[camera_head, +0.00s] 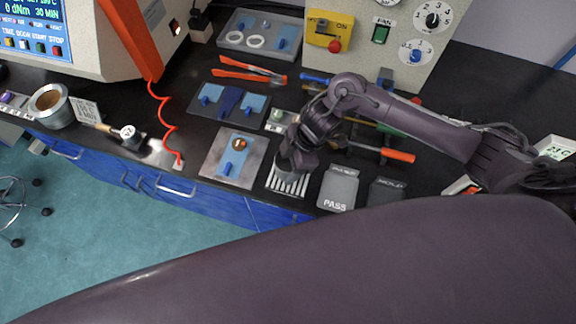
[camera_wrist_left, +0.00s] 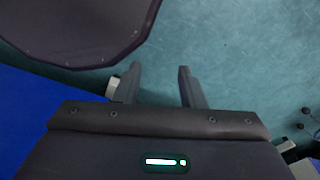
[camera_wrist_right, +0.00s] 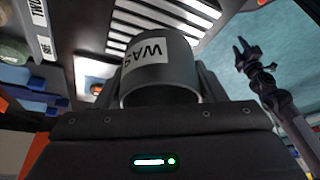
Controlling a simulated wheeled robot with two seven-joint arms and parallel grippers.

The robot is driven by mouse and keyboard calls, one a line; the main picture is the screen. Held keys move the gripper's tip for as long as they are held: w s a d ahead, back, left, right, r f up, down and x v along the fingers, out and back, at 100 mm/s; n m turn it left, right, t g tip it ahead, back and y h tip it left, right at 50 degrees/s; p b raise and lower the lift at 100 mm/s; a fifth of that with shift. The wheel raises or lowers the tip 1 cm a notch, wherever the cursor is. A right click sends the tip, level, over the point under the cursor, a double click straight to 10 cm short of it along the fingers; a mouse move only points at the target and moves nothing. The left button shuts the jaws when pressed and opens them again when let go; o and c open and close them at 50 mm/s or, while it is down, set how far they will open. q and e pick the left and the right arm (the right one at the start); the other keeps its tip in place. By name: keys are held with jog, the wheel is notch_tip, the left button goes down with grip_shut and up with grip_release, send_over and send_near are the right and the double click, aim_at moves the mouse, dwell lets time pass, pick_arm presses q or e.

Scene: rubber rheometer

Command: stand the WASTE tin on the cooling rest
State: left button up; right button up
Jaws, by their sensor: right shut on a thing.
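The WASTE tin (camera_wrist_right: 172,80) is a grey cylinder with a white label, of which "WAS" shows in the right wrist view. My right gripper (camera_head: 291,158) is shut on it, one finger on either side. The cooling rest (camera_head: 288,184) is a pale slatted rack near the bench's front edge; its slats also show behind the tin in the right wrist view (camera_wrist_right: 150,35). The tin is at the rack's far end in the head view; I cannot tell whether it touches the slats. My left gripper (camera_wrist_left: 158,88) is open and empty, with floor beyond it.
The bench's front edge is close.

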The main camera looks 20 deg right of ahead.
aim_at(288, 169)
notch_tip(288, 169, down, 2)
jog(key=shift+f, duration=0.25)
pick_arm(q)
jog(key=shift+s, duration=0.4)
pick_arm(e)
jog(key=shift+f, duration=0.1)
jog(key=shift+f, duration=0.2)
jog(key=o, duration=1)
pick_arm(q)
jog(key=shift+s+f, duration=0.1)
pick_arm(e)
jog(key=shift+r, duration=0.1)
jog(key=shift+r, duration=0.25)
pick_arm(q)
jog(key=shift+f+b, duration=0.65)
jog(key=shift+b, duration=0.15)
pick_arm(e)
jog(key=v, duration=1.1)
jog(key=shift+d+r, duration=0.15)
jog(key=shift+r, duration=0.2)
